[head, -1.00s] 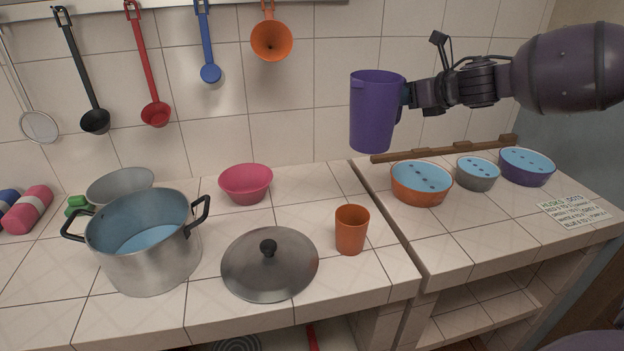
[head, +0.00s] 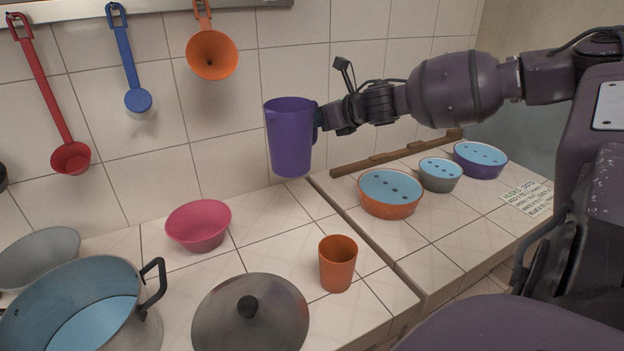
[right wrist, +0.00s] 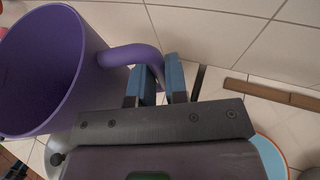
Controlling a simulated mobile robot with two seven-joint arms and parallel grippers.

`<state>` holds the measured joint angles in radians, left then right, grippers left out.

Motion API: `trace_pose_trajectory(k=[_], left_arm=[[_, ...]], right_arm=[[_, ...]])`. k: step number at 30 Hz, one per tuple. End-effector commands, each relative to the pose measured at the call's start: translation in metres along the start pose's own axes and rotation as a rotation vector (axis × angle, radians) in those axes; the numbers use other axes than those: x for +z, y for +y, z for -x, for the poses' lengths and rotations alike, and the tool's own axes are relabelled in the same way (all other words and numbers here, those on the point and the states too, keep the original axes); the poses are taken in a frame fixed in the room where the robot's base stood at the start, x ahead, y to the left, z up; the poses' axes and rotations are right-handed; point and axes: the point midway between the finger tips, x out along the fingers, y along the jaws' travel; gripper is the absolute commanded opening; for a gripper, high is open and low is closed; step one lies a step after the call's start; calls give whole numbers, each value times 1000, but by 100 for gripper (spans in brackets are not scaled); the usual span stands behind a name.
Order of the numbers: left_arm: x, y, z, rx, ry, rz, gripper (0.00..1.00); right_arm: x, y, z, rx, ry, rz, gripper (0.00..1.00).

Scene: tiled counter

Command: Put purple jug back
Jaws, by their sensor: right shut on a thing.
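The purple jug (head: 290,140) is held upright in the air above the back of the counter, in front of the tiled wall. My right gripper (head: 322,118) comes in from the right and is shut on the jug's handle. In the right wrist view the jug (right wrist: 48,75) is on the left, and its handle runs between the blue fingertips of my right gripper (right wrist: 160,80). The jug's inside looks empty in that view. My left gripper is not in view.
A wooden rail (head: 395,153) lies along the back of the right counter, behind an orange bowl (head: 388,207), a grey bowl (head: 440,180) and a purple bowl (head: 480,168). An orange cup (head: 337,270), a pink bowl (head: 198,232), a lid (head: 270,320) and a pot (head: 130,325) stand left.

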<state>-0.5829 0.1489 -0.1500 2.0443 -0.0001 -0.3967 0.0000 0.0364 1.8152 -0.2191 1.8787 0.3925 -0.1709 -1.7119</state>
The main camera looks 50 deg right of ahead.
Motion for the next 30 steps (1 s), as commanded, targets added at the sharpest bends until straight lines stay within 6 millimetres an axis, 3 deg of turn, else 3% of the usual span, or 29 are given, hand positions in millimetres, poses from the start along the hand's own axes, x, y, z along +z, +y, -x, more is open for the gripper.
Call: trace_pose_trajectory(k=[12, 23, 30], left_arm=[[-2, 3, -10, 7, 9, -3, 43], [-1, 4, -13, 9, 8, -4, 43], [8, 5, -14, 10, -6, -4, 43]], right_arm=[[-81, -3, -34, 1, 2, -4, 0], [-104, -4, -44, 0, 0, -1, 0], [-132, -5, -56, 0, 1, -3, 0]])
